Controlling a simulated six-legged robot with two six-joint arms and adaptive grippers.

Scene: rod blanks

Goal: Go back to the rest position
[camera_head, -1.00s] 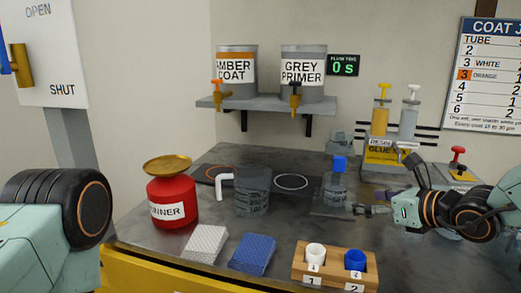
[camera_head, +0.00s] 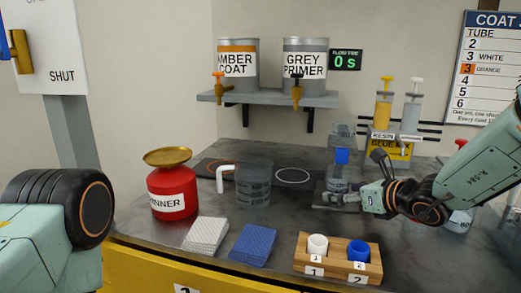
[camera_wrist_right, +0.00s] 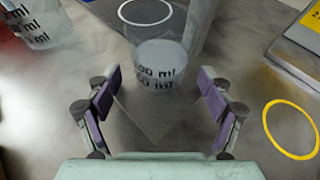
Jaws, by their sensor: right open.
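A clear vessel with black ml marks (camera_wrist_right: 158,72) stands just beyond and between the fingertips, with nothing visibly clamped. Of my left arm only a pale green link and a black joint show at the left edge of the head view. My left gripper is out of view.
On the bench stand a red thinner can (camera_head: 172,190), a clear beaker (camera_head: 254,185), white (camera_head: 206,235) and blue (camera_head: 254,244) pads, and a wooden holder (camera_head: 338,270) with two caps. A resin dispenser (camera_head: 392,145) stands behind my right arm. Two tanks sit on the shelf (camera_head: 268,100).

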